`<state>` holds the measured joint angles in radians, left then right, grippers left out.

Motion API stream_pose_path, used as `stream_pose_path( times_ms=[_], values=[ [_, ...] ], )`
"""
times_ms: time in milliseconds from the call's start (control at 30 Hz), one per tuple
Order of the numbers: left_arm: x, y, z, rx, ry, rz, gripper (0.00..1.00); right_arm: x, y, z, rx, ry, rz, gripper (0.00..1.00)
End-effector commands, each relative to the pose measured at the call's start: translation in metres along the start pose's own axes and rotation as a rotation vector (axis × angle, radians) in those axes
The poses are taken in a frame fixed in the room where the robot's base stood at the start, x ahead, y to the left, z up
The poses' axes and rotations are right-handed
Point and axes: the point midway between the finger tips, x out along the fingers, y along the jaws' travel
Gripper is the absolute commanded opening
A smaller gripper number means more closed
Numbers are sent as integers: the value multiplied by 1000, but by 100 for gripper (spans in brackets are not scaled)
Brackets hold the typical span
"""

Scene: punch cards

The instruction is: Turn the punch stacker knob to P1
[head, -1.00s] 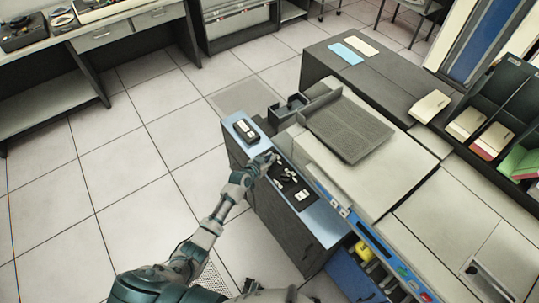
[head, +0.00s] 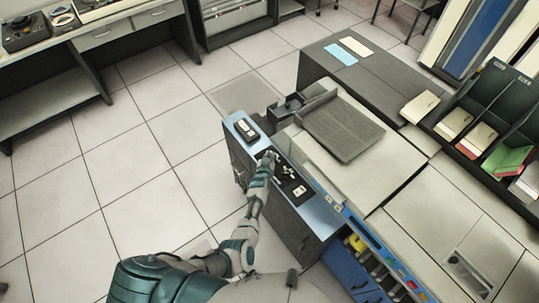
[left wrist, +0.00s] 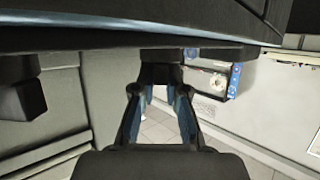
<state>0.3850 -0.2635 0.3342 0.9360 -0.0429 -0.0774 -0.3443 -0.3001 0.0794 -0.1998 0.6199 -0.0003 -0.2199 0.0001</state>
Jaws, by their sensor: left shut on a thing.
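The dark control panel (head: 288,182) lies on the blue top of the low machine cabinet and bears small white switches and labels. My left gripper (head: 268,158) is at the far left part of this panel, pointing down at it. In the left wrist view its two fingers (left wrist: 160,85) reach up to a small dark part below the machine edge. The gripper is shut on what seems to be the punch stacker knob. The knob itself is mostly hidden by the fingers, and its pointer and P1 mark cannot be read. My right gripper is in neither view.
A black-and-white box (head: 247,129) sits on the cabinet top beyond the panel. The large punch machine with a card hopper (head: 343,128) stands to the right. A rack with card decks (head: 482,136) is at the far right. The floor at left is clear.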

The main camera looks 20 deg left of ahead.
Motion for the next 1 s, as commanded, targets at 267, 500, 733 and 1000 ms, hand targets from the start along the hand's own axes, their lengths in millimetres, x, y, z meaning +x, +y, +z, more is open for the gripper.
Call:
stream_pose_path(
  times_ms=[267, 500, 733, 1000],
  values=[
    [-1, 2, 5, -16, -9, -35, 0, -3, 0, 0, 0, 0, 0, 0],
    [0, 2, 5, -17, -10, -38, 0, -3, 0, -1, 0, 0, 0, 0],
    [0, 2, 5, -18, -10, -38, 30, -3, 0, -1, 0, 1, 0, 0],
    [0, 0, 4, -17, -7, -40, 38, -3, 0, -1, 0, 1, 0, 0]
  ],
)
